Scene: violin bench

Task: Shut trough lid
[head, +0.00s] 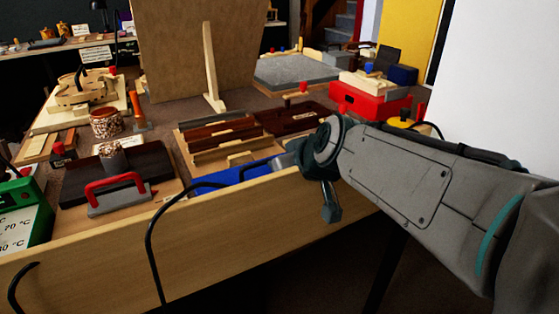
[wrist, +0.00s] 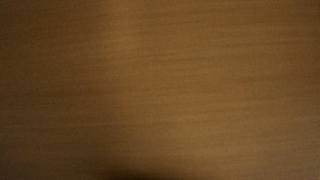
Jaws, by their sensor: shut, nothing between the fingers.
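My gripper (head: 284,161) is at the bench's front edge in the head view, shut and empty, its tips partly hidden by the wrist. It is at the right end of a low blue thing (head: 232,176), which lies behind the front board and may be the trough or its lid. I cannot tell which, nor whether they touch. Behind the blue thing, a wooden rack (head: 186,150) holds dark wood strips. The wrist view shows only blurred brown wood grain up close, with a dark patch at the bottom edge.
A dark tray (head: 70,190) with a red-handled block (head: 118,190) lies left. A red box (head: 365,102) stands right, and an upright brown panel (head: 180,50) behind.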

